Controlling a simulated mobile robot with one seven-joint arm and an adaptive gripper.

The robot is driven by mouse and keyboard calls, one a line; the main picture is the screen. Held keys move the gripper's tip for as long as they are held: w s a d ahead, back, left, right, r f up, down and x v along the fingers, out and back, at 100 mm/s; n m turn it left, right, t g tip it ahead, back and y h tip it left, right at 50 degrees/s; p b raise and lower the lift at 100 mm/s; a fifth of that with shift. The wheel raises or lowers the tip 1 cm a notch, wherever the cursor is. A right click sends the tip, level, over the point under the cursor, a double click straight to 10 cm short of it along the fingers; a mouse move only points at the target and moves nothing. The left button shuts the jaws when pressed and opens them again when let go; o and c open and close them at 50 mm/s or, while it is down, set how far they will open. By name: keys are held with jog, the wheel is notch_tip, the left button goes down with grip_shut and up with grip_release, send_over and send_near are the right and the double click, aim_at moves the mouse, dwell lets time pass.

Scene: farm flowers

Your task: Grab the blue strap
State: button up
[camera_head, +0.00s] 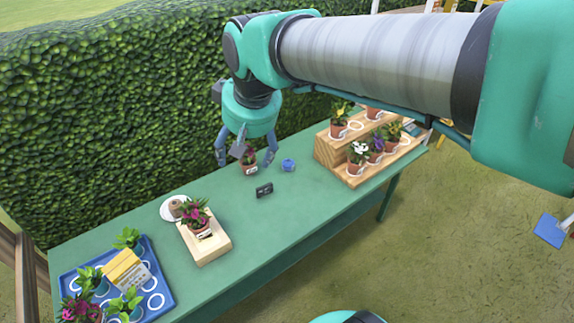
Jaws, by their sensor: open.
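A small blue coiled item (288,165), which looks like the strap, lies on the green table near its far edge. My gripper (245,160) is open and points down just left of the blue item. Its fingers are apart on either side of a small potted plant (250,167) with dark reddish leaves. I cannot tell whether the fingers touch this pot or are above or behind it. The blue item is outside the fingers, to the right of the right finger, and nothing covers it.
The green table (262,220) has a small black box (264,191) close by. A wooden stepped stand (328,155) with several potted flowers is on the right. A wooden block (213,250) with a potted plant and a blue tray (163,293) are left. A hedge (110,110) runs behind.

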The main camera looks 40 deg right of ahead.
jog(key=w+d+f+g, duration=0.1)
jog(key=w+d, duration=0.3)
jog(key=w, duration=0.4)
jog(key=w+d+f, duration=0.1)
jog(key=w+d, duration=0.3)
jog(key=w, duration=0.4)
jog(key=m+g+p, duration=0.1)
jog(key=g+p, duration=0.3)
send_over(289, 163)
notch_tip(289, 163, down, 42)
jog(key=f, duration=0.1)
jog(key=shift+w+r, duration=0.2)
jog(key=shift+r, duration=0.1)
jog(key=shift+f, duration=0.1)
jog(key=shift+f+b, duration=0.45)
jog(key=shift+f, duration=3.75)
